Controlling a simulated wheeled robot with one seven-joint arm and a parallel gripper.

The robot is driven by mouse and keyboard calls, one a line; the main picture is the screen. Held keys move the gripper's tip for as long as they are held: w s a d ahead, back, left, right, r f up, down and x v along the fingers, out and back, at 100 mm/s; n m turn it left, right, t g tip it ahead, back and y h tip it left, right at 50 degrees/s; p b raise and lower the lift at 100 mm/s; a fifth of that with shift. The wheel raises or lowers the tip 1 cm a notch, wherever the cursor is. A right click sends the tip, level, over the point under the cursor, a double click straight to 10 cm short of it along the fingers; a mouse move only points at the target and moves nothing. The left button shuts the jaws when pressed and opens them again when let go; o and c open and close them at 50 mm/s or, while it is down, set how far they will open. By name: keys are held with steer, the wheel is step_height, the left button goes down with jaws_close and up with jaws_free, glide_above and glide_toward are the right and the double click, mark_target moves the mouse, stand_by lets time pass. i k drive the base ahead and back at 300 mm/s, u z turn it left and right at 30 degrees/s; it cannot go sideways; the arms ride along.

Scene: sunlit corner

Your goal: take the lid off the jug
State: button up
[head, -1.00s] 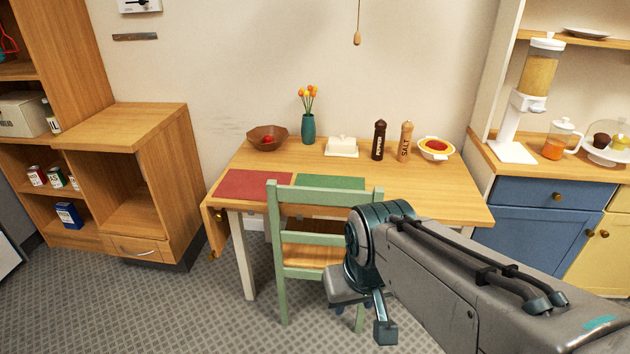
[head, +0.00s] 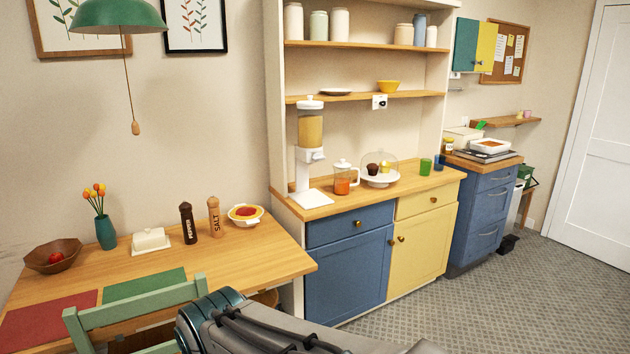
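The jug (head: 342,182) is a clear pitcher with orange liquid and a handle on its right side. It stands upright on the wooden counter of the hutch. Its white lid (head: 342,163) sits on top. The jug is between the cereal dispenser and a domed cake stand. My arm shows at the bottom of the head view, well in front of the counter and apart from the jug. My gripper is out of the picture.
The cereal dispenser (head: 310,150) stands close left of the jug. The cake stand (head: 381,180) with a clear dome is close right. Green and blue cups (head: 426,167) are farther right. The table (head: 230,262) and green chair (head: 135,305) are at left. Carpet (head: 480,300) at right is clear.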

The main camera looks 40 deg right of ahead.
mark_target(341, 164)
steer(key=z, duration=1.65)
steer(key=i, duration=0.3)
steer(key=z, duration=0.65)
steer(key=i, duration=1.75)
steer(key=u, duration=0.35)
steer(key=i, duration=1.25)
steer(key=u, duration=0.9)
